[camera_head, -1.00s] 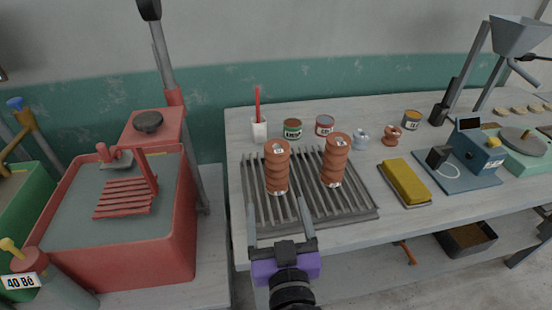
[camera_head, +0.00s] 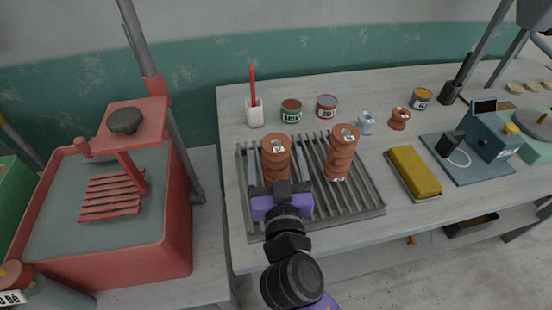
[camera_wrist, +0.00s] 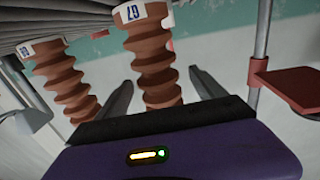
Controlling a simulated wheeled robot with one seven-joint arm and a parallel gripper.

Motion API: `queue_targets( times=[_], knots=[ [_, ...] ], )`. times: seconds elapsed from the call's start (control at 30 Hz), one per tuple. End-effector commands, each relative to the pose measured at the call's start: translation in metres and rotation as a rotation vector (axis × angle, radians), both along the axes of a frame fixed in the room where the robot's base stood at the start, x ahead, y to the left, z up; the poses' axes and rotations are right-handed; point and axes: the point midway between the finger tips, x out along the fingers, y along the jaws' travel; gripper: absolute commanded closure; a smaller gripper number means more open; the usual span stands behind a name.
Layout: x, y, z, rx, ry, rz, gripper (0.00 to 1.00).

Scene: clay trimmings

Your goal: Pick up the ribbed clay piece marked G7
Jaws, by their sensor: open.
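The ribbed clay piece marked G7 (camera_wrist: 150,50) is reddish brown with a white label, and stands between my two fingers in the wrist view. In the head view it is the left ribbed piece (camera_head: 276,150) on the slatted grey rack (camera_head: 355,207), its lower part hidden by my gripper. My gripper (camera_head: 276,162) is open, one finger on each side of the piece, with gaps visible in the wrist view (camera_wrist: 161,77). A second ribbed piece (camera_head: 342,155) stands to the right on the rack. It shows at left in the wrist view (camera_wrist: 62,75), its label unreadable.
Behind the rack stand a white cup (camera_head: 254,114) with a red stick, a green tin (camera_head: 291,111) and a red tin (camera_head: 326,107). Two small spools stand farther right. A yellow block (camera_head: 413,171) lies right of the rack. A red tub (camera_head: 165,235) stands left.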

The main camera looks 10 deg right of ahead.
Motion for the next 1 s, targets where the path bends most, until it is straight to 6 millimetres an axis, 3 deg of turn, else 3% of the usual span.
queue_targets(
  times=[0.23, 0.57, 0.9, 0.97, 1.0],
  knots=[
    [0.035, -0.005, 0.003, 0.000, 0.000, -0.002, 0.21],
    [0.041, -0.006, 0.001, 0.000, 0.000, -0.001, 0.21],
    [0.040, -0.006, 0.001, 0.000, 0.000, -0.001, 0.87],
    [0.040, -0.006, 0.001, 0.000, 0.000, -0.001, 0.99],
    [0.040, -0.006, 0.001, 0.000, 0.000, -0.001, 1.00]
  ],
)
